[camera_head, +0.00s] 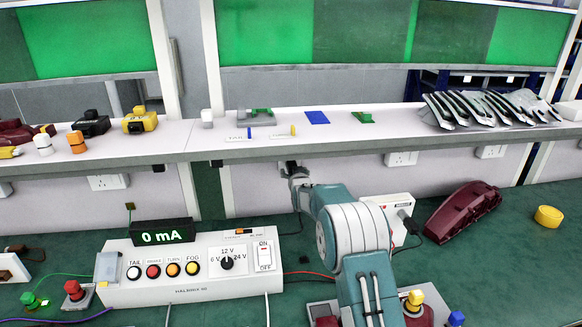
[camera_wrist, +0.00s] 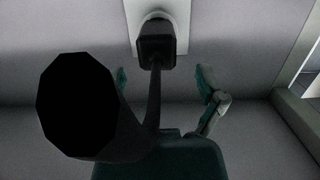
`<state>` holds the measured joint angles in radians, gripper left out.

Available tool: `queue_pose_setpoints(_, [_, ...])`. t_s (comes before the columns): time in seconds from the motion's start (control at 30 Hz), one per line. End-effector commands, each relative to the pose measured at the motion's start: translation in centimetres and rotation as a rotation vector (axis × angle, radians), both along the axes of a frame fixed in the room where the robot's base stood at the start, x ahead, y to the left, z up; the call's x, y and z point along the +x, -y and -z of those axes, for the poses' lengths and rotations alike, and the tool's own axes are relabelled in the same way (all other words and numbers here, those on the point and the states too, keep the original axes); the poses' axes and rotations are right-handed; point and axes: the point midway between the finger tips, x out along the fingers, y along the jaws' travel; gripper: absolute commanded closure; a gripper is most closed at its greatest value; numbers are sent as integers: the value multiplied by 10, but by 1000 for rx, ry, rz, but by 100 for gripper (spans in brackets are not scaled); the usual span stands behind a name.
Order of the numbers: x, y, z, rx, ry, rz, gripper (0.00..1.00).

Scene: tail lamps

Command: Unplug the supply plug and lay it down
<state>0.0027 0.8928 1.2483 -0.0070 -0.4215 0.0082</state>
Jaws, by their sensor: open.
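In the wrist view a dark plug (camera_wrist: 157,48) sits against a pale socket plate (camera_wrist: 178,15) on the wall, and a dark cable (camera_wrist: 156,95) hangs from it. My gripper (camera_wrist: 163,76) is open, its two teal-tipped fingers to the left and right, below and nearer than the plug body. The cable runs between them, and I see no grip on the plug. In the head view my gripper (camera_head: 296,174) is small at the wall under the shelf; it and the arm hide most of the plug there.
A large black round shape (camera_wrist: 80,108) blocks the lower left of the wrist view. In the head view, a white supply box (camera_head: 200,287) reads 0 mA. A white box (camera_head: 392,206) and maroon lamp housing (camera_head: 462,212) stand right of my arm. The shelf (camera_head: 350,152) overhangs.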

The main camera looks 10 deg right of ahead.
Motion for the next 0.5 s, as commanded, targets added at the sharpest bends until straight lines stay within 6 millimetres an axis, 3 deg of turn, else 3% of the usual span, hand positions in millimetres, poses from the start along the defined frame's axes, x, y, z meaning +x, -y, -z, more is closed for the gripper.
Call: queue_pose_setpoints(0.5, [48, -2, 7, -2, 1, 0, 11])
